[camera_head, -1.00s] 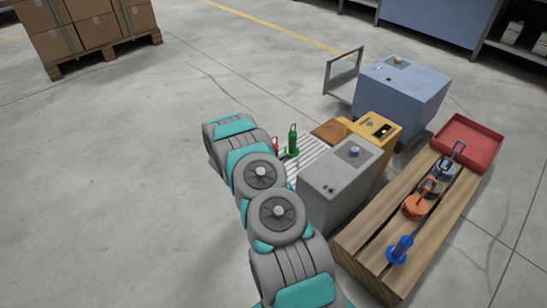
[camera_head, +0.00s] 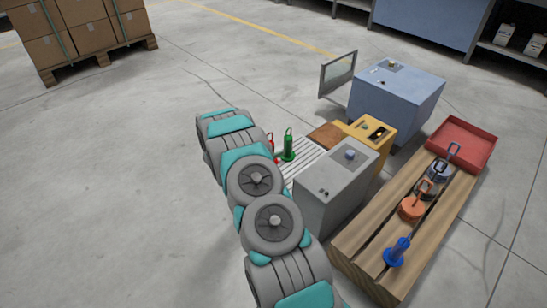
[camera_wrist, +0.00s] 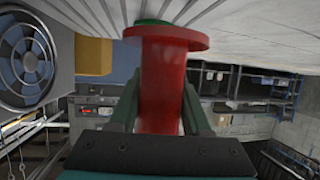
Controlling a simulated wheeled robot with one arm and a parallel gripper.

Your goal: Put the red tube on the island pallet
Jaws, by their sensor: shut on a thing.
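The red tube (camera_head: 271,142) stands at the slatted white surface (camera_head: 304,166), mostly hidden behind my arm in the head view. In the wrist view the red tube (camera_wrist: 164,85) fills the gap between the fingers of my gripper (camera_wrist: 163,105), which is shut on it. Its wide round flange is near the slats in this upside-down view; I cannot tell if it touches them. My gripper is hidden in the head view. A long wooden pallet (camera_head: 352,243) lies at the right; I take it for the island pallet.
A green tube (camera_head: 288,146) stands beside the red one.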

